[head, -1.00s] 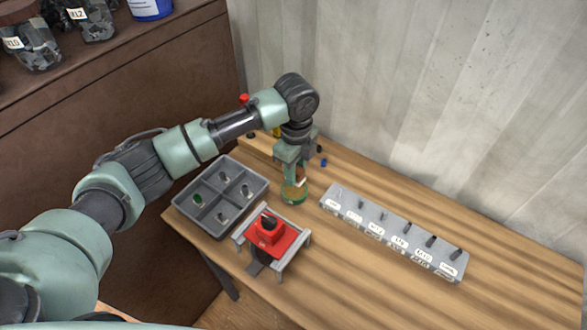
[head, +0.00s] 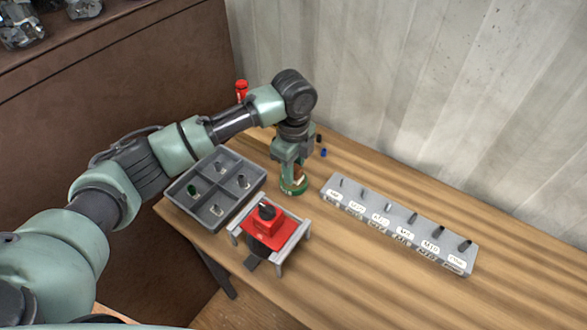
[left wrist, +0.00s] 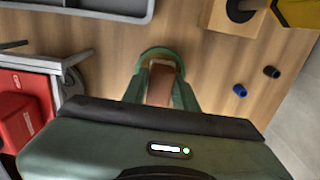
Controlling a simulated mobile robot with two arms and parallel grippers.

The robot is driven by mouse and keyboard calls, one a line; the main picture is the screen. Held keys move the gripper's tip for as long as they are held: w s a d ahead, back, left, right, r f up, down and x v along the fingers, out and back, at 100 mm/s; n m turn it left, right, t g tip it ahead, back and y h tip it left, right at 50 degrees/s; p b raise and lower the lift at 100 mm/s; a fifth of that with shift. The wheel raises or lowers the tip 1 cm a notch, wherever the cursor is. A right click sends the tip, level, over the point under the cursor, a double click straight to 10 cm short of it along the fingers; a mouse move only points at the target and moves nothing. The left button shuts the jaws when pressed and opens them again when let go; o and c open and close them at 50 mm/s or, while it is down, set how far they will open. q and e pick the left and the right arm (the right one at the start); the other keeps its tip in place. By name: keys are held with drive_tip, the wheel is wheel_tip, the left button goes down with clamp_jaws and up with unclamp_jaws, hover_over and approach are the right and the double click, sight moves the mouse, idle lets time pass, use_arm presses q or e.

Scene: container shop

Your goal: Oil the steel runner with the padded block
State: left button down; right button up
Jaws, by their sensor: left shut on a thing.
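My left gripper (head: 292,176) points down and is shut on a brown block (left wrist: 161,84), taken to be the padded block. The block is upright between the fingers, at or in a round green dish (head: 294,190) on the table. In the left wrist view the dish's rim (left wrist: 156,52) shows around the fingertips; whether the block touches its bottom is hidden. A grey metal stand (head: 299,239) with pale bars holds a red box with a black knob (head: 268,229). I cannot tell which part is the steel runner. My right gripper is not in view.
A grey compartment tray (head: 215,189) with small parts stands left of the dish. A labelled grey rack (head: 398,228) with several pins lies to the right. A small blue piece (head: 323,153) lies behind the gripper.

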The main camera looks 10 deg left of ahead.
use_arm(q)
drive_tip(key=shift+f, duration=0.4)
idle(0.4)
idle(0.4)
drive_tip(key=shift+f, duration=0.1)
idle(0.9)
drive_tip(key=shift+s+f+p, duration=0.1)
drive_tip(key=shift+p, duration=0.25)
idle(0.8)
wheel_tip(320, 180, up, 7)
drive_tip(key=p, duration=0.7)
drive_tip(key=shift+p, duration=0.4)
idle(0.4)
